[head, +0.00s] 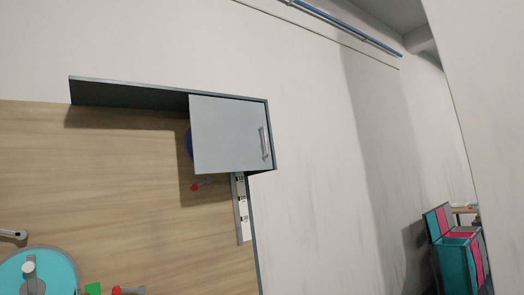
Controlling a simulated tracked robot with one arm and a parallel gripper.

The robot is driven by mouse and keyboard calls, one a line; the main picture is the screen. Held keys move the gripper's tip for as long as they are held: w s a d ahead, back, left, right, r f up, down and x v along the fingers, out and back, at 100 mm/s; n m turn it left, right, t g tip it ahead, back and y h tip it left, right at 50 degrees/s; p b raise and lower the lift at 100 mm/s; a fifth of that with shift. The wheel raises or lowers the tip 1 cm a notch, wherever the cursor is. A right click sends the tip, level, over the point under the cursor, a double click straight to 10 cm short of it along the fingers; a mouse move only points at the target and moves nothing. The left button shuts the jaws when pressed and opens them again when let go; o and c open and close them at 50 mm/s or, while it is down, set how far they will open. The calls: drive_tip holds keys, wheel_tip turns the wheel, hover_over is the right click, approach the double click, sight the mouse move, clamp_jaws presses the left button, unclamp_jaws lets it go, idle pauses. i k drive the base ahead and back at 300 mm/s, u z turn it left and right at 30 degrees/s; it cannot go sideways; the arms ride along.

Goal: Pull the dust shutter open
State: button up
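The dust shutter looks to be the flat grey panel (225,133) at the top right corner of a wooden board. It has a pale bar handle (264,143) near its right edge. Part of a dark blue round object (189,145) shows at the shutter's left edge; the rest is hidden behind it. A dark grey rail (130,94) runs along the board's top to the shutter. My gripper is not in view.
A teal and pink bin (455,250) stands far right.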

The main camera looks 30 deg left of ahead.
sight(228, 135)
drive_tip(key=u, duration=0.2)
drive_tip(key=i, duration=1.4)
drive_tip(key=u, duration=0.65)
drive_tip(key=i, duration=1.4)
drive_tip(key=u, duration=0.3)
